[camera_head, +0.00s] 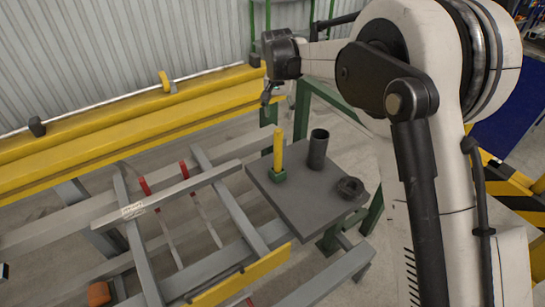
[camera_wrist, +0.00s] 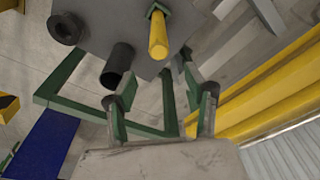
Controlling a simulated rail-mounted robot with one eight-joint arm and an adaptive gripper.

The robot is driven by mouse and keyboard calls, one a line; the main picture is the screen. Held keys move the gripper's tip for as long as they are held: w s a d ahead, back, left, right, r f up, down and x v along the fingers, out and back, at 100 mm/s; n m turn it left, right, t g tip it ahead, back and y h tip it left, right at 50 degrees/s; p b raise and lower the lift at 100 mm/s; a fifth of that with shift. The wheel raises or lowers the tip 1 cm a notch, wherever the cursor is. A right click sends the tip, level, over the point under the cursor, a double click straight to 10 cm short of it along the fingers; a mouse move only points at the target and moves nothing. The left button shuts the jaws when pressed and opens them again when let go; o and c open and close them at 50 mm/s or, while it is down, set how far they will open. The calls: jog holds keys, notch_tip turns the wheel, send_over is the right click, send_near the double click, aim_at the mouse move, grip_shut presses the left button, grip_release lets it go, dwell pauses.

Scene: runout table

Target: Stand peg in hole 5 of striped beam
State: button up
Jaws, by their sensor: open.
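A yellow peg (camera_head: 278,149) stands upright in a green holder (camera_head: 277,176) on a dark grey plate (camera_head: 300,197). In the wrist view the peg (camera_wrist: 158,36) lies beyond my fingertips, apart from them. My gripper (camera_head: 270,96) is above and behind the plate in the head view. In the wrist view my gripper (camera_wrist: 160,80) is open, with nothing between its fingers. A grey beam (camera_head: 180,191) with a white label lies left of the plate, with red bands close behind it. I cannot make out its holes or tell whether it is the striped beam.
A dark upright tube (camera_head: 318,148) and a black ring (camera_head: 349,187) stand on the plate right of the peg. A long yellow rail (camera_head: 110,126) runs behind the frame. A yellow bar (camera_head: 240,277) lies in front. Green posts (camera_head: 302,110) rise behind the plate.

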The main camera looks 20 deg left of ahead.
aim_at(279, 138)
jog(key=f, duration=0.4)
jog(key=w+f, duration=0.1)
jog(key=f, duration=0.1)
jog(key=shift+f, duration=0.3)
jog(key=shift+f+b, duration=0.5)
jog(key=shift+f, duration=2.35)
grip_shut()
